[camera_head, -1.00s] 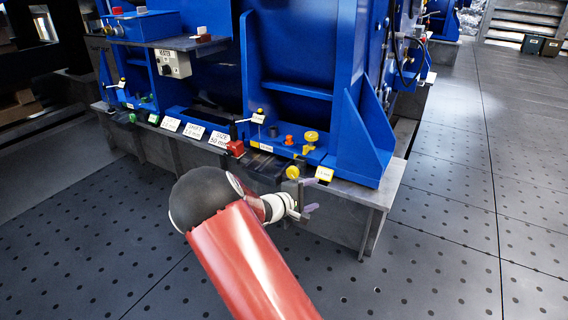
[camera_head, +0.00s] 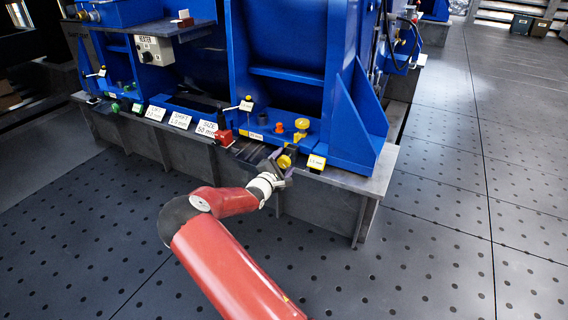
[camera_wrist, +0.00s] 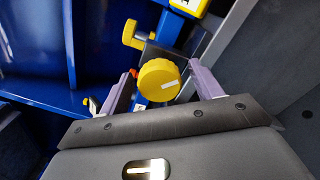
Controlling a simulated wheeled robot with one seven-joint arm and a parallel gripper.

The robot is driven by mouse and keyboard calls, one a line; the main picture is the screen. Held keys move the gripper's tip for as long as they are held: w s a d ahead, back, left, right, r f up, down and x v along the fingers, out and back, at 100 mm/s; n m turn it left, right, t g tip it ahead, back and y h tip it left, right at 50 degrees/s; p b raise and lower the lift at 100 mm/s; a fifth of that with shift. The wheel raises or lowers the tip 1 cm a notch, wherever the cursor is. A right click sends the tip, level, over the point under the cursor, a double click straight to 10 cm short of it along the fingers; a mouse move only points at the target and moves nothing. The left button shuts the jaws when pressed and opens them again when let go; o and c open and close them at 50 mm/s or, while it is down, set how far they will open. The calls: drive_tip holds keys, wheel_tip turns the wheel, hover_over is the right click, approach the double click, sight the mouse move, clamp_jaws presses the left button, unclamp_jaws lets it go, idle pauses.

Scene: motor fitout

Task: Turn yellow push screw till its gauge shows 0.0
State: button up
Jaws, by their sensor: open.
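The yellow push screw (camera_head: 284,161) is a round knob at the front edge of the blue machine's base. In the wrist view the knob (camera_wrist: 157,82) shows a white mark on its face, pointing to the right. My gripper (camera_head: 281,165) is at the knob. In the wrist view my gripper (camera_wrist: 160,72) is open, one purple finger on each side of the knob, with a visible gap at each side. A small yellow gauge (camera_head: 317,161) stands just right of the knob; its digits are too small to read surely. A yellow housing (camera_wrist: 190,5) is cut off at the wrist view's top.
Another yellow knob (camera_head: 301,124) and an orange knob (camera_head: 279,127) stand behind on the blue base. A blue gusset (camera_head: 358,125) rises at right. The floor (camera_head: 450,240) in front is clear.

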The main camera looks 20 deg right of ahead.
drive_tip(key=shift+w+d, duration=0.15)
drive_tip(key=shift+d, duration=0.05)
drive_tip(key=shift+c, duration=0.3)
drive_tip(key=c, duration=0.9)
drive_tip(key=shift+c, duration=0.2)
drive_tip(key=shift+n, duration=0.3)
